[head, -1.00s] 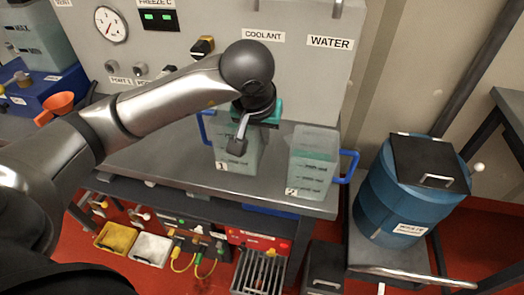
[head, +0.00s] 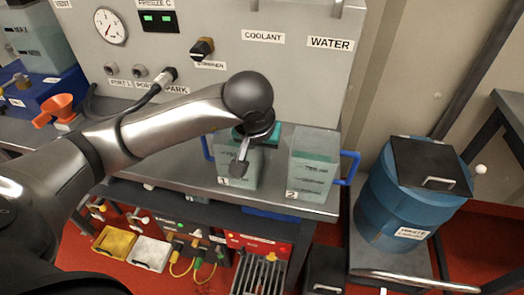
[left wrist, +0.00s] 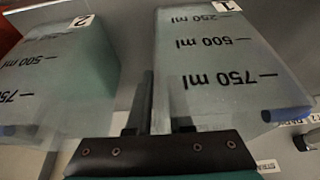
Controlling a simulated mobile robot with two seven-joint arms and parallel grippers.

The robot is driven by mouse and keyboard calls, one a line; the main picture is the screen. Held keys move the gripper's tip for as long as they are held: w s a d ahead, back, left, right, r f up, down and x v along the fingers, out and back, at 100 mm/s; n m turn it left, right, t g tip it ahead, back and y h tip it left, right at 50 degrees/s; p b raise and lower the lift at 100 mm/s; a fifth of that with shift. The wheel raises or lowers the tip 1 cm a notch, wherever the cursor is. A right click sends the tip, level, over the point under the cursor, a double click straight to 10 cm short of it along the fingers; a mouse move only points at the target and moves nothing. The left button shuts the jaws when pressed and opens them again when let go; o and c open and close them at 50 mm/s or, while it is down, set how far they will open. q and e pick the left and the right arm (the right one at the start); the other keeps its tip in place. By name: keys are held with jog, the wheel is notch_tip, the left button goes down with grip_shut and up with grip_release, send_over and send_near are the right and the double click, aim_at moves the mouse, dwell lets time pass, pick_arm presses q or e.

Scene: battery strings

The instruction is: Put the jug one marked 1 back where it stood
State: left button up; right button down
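Jug one (head: 238,172) is a clear, square-sided jug with pale green liquid, a label 1 and a blue handle on its left. It is upright at the bench's front; I cannot tell whether its base touches. My left gripper (head: 241,155) is at its upper part, shut on its wall, with one finger visible in front. In the left wrist view, jug one (left wrist: 215,75) fills the right side, and the finger tips (left wrist: 160,100) meet at its edge. Jug two (head: 313,170), marked 2, stands to the right with its blue handle on the right. My right gripper is not in view.
The grey bench (head: 170,163) has bare top left of jug one. A panel (head: 290,80) labelled COOLANT and WATER rises behind. A blue waste drum (head: 400,205) stands right of the bench.

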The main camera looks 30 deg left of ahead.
pick_arm(q)
jog(key=shift+o, duration=0.9)
jog(key=shift+r, duration=0.1)
jog(key=shift+r+p, duration=0.3)
jog(key=shift+r, duration=0.05)
jog(key=p+v, duration=0.2)
jog(key=v, duration=0.9)
jog(key=shift+s+r, duration=0.15)
jog(key=shift+s, duration=0.05)
jog(key=shift+d, duration=0.1)
